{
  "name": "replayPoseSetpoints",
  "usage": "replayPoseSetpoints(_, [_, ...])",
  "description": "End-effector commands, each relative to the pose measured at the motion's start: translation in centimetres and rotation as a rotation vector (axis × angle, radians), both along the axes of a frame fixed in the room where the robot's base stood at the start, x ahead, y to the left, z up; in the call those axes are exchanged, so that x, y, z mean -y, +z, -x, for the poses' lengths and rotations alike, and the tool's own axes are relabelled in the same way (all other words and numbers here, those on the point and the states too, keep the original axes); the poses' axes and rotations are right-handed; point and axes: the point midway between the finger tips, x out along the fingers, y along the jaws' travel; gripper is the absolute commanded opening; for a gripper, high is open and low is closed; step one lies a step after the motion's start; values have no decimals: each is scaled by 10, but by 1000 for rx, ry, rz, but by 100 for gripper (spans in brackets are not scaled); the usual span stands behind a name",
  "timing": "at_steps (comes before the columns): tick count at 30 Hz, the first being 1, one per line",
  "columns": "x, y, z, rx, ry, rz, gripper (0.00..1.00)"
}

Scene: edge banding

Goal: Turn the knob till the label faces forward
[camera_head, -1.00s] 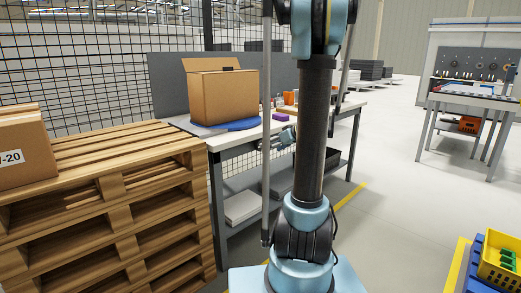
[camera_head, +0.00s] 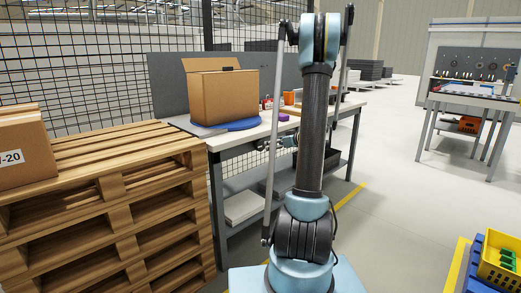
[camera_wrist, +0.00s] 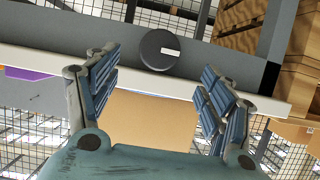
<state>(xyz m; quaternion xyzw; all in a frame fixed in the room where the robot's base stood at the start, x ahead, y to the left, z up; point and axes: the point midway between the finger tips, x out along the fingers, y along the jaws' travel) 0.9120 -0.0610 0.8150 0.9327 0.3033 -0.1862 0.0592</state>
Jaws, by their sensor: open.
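The knob (camera_wrist: 155,60) is a dark round disc in the wrist view, on the grey front panel (camera_wrist: 55,38) of the workbench. Its label is a short white bar to the right of the disc's centre, lying nearly level in this picture. My gripper (camera_wrist: 160,66) is open and empty, one finger to the left of the knob and one to the right, with gaps on both sides. The distance to the knob is hard to tell. In the head view my gripper (camera_head: 282,142) is small, by the workbench's front edge; I cannot make out the knob there.
A cardboard box (camera_head: 224,98) stands on a blue round plate (camera_head: 240,124) on the workbench (camera_head: 228,139). Stacked wooden pallets (camera_head: 110,205) stand close at the left, bearing another box (camera_head: 22,150). Floor to the right is clear up to a blue crate (camera_head: 468,270).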

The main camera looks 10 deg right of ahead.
Motion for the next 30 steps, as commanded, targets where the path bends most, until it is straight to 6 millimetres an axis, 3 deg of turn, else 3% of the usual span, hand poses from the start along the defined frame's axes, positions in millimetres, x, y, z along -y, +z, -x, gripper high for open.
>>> replayPoseSetpoints(18, [-56, -39, -76, 0, 2, -1, 74])
replayPoseSetpoints(30, [-64, -45, -87, 0, 0, 0, 74])
